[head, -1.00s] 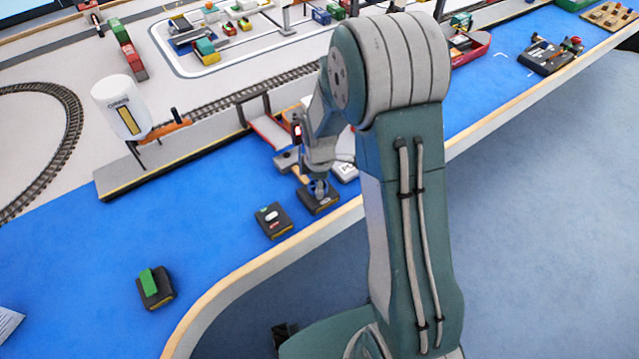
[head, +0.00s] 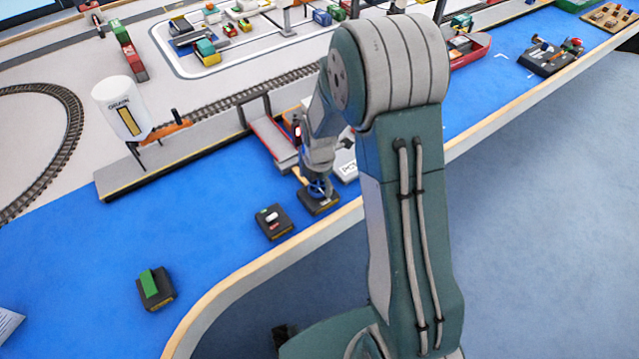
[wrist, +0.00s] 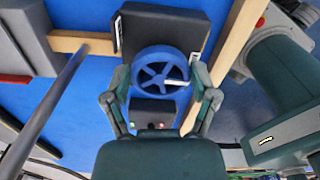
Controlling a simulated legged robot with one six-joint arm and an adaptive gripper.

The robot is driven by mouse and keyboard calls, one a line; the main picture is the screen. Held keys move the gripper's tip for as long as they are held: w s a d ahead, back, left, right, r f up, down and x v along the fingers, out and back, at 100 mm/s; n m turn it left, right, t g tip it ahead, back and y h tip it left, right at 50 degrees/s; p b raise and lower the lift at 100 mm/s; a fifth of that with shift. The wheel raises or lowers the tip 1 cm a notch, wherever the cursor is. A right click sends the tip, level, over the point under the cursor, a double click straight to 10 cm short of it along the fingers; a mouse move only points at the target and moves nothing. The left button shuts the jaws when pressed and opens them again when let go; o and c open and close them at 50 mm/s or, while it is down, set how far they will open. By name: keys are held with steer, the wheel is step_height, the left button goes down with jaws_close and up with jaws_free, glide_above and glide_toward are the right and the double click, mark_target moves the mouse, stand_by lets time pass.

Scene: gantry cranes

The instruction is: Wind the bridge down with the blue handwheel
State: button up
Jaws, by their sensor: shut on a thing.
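The blue handwheel (wrist: 161,68) sits on a dark box (wrist: 152,25), with a pale bar on its right side. It shows partly behind my gripper in the head view (head: 317,188). My gripper (wrist: 161,84) is over the wheel from above, with one finger at its left and one at its right rim, shut on it. The bridge (head: 273,140), a grey deck with red sides, slopes from the quay's frame toward the wheel box; its near end lies close to a grey block. My arm hides part of that area.
A dark box with a white switch (head: 272,220) stands left of the wheel box, and one with a green top (head: 154,285) lies further left. A white panel (head: 345,162) is just behind my gripper. The wooden table edge (head: 285,250) is close in front.

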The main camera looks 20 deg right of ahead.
mark_target(318, 185)
steer(key=shift+w+r, duration=0.1)
steer(key=shift+w, duration=0.1)
stand_by(0.4)
steer(key=o, duration=1)
steer(key=shift+a, duration=0.1)
steer(key=shift+s, duration=0.1)
step_height(318, 185, up, 12)
